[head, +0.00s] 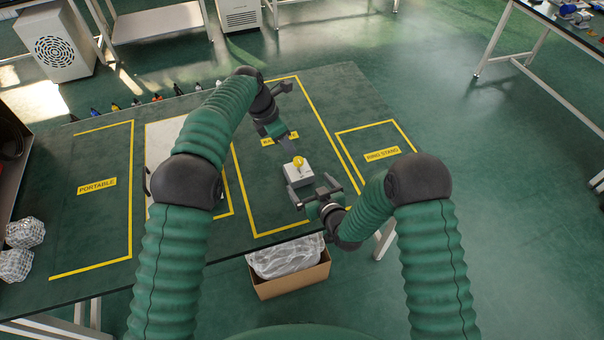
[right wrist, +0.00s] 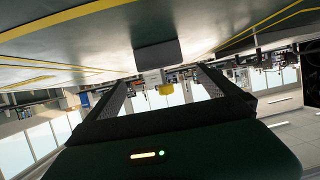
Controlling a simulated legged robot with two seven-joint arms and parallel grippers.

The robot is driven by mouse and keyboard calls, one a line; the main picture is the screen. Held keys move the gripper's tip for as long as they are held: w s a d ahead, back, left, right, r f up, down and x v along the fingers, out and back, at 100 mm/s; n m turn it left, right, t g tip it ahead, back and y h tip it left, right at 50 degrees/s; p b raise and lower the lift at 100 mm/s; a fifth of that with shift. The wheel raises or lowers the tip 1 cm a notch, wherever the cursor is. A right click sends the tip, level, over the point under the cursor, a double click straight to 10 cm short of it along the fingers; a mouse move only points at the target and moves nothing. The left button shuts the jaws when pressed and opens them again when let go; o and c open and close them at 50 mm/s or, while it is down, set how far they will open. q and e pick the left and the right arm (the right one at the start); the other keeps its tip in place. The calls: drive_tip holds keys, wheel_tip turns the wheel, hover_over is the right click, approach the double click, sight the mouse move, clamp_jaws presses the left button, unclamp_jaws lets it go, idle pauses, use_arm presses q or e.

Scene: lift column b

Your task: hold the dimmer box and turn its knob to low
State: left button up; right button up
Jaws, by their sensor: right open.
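The dimmer box (head: 299,177) is a small white box on the green table, with a yellow knob (head: 298,162) on top. In the right wrist view the yellow knob (right wrist: 166,89) shows between the fingers. My left gripper (head: 288,138) is just beyond the box on its far side, pointing down toward the table; its finger gap is not clear. My right gripper (head: 312,188) is open at the near right side of the box, fingers spread and empty. Whether either gripper touches the box is not clear. The knob's exact setting is too small to read.
Yellow tape outlines mark the table, with labels "PORTABLE" (head: 97,186) and "RING STAND" (head: 382,154). A pale board (head: 160,140) lies left, partly behind my left arm. A cardboard box (head: 290,285) with clear plastic stands below the front edge. The table's right part is clear.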

sight(301, 174)
drive_tip(key=x, duration=0.9)
drive_tip(key=shift+a+r, duration=0.1)
drive_tip(key=shift+w, duration=0.35)
drive_tip(key=shift+a, duration=0.2)
drive_tip(key=c, duration=0.4)
drive_tip(key=shift+d, duration=0.1)
drive_tip(key=c, duration=1.3)
